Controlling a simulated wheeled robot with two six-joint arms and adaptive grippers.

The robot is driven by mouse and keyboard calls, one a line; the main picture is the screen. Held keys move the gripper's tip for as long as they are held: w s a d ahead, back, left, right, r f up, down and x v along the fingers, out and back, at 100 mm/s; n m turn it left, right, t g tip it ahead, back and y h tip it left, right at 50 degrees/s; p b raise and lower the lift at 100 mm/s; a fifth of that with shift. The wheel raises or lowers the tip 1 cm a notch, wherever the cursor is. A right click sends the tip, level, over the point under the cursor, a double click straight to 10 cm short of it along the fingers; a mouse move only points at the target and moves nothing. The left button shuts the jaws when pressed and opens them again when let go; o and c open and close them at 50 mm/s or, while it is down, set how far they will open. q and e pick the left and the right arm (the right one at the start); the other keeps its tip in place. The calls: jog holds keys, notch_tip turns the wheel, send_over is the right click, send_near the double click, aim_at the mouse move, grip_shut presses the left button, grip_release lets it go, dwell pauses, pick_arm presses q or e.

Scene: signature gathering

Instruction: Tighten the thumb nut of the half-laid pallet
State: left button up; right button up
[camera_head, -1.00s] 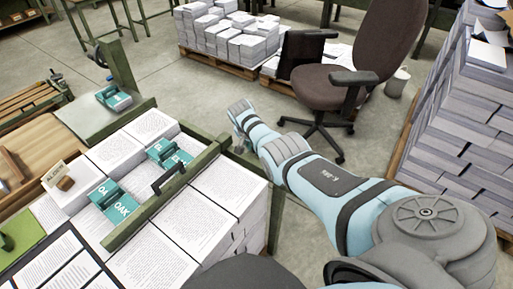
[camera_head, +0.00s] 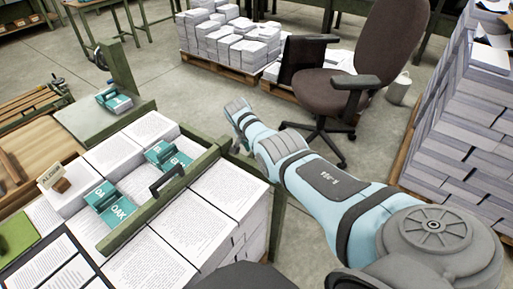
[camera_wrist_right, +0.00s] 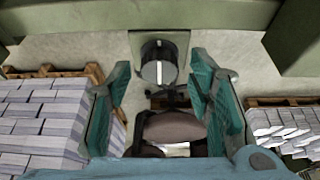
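In the right wrist view, a dark round knob (camera_wrist_right: 158,62) with a pale line across its face sits on a small green plate (camera_wrist_right: 180,42) below a green beam. It looks like a thumb nut. My right gripper (camera_wrist_right: 160,85) has its teal fingers wide apart, one on each side of the knob and apart from it. In the head view, my right arm reaches from the lower right to the green frame beam (camera_head: 165,195), its gripper end (camera_head: 236,112) just beyond it. My left gripper is not in view. I cannot tell which pallet is half-laid.
Paper stacks (camera_head: 215,195) and teal OAK blocks (camera_head: 117,208) lie by the beam. A brown office chair (camera_head: 330,88) stands beyond my arm. A tall paper stack (camera_head: 455,130) is at right. A loaded pallet (camera_head: 225,62) stands behind. Open floor (camera_head: 200,95) lies between.

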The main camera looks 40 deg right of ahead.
jog(key=shift+r, duration=0.1)
jog(key=v, duration=1.1)
jog(key=shift+a+r, duration=0.2)
jog(key=shift+r, duration=0.15)
